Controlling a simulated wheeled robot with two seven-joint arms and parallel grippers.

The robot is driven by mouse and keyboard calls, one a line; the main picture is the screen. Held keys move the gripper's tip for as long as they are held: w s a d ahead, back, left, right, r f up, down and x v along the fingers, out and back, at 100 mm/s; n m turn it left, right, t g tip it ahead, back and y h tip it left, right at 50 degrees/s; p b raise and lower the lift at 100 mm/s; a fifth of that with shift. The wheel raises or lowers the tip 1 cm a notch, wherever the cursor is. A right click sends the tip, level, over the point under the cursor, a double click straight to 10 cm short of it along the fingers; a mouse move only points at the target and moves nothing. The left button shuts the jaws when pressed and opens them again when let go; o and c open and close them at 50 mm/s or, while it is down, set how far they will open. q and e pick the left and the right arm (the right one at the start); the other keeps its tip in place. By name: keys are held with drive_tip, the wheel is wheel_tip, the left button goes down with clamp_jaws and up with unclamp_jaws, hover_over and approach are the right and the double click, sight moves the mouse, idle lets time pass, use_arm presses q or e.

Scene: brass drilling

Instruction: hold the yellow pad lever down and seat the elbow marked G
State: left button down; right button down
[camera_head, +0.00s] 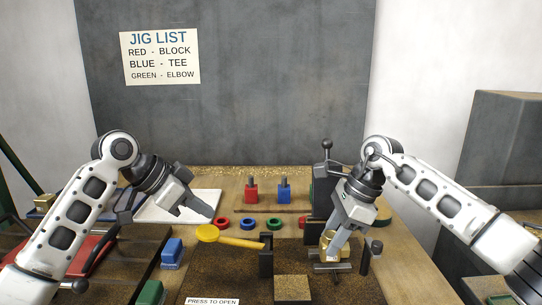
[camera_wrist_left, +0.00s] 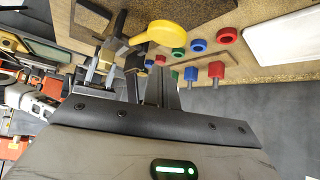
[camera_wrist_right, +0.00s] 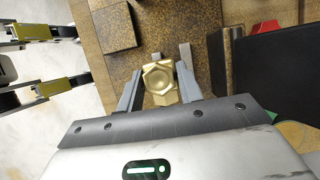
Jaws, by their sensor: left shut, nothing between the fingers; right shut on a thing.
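The yellow pad lever (camera_head: 207,233) has a round pad at its left end and a bar running right to a dark post (camera_head: 266,252). The pad also shows in the left wrist view (camera_wrist_left: 166,33). My left gripper (camera_head: 210,214) is shut and empty, with its tips just above and behind the pad in the head view; it looks apart from it. My right gripper (camera_head: 331,250) is shut on a brass elbow (camera_wrist_right: 160,82), at the metal fixture (camera_head: 331,267) right of the post. The fingers partly hide the elbow. I cannot read a G on it, nor tell whether it touches the fixture.
Red (camera_head: 251,191) and blue (camera_head: 284,190) pegged blocks stand at the back, with coloured rings (camera_head: 247,224) before them. A blue block (camera_head: 172,252) stands left of the lever. A brown square block (camera_head: 292,287) and a "PRESS TO OPEN" label (camera_head: 212,301) are in front.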

sight(216, 229)
use_arm(q)
drive_tip(key=shift+f, duration=0.8)
use_arm(e)
drive_tip(key=shift+r, duration=0.1)
use_arm(q)
drive_tip(key=shift+f, duration=0.2)
idle(1.3)
drive_tip(key=shift+f, duration=0.35)
drive_tip(key=shift+f, duration=0.35)
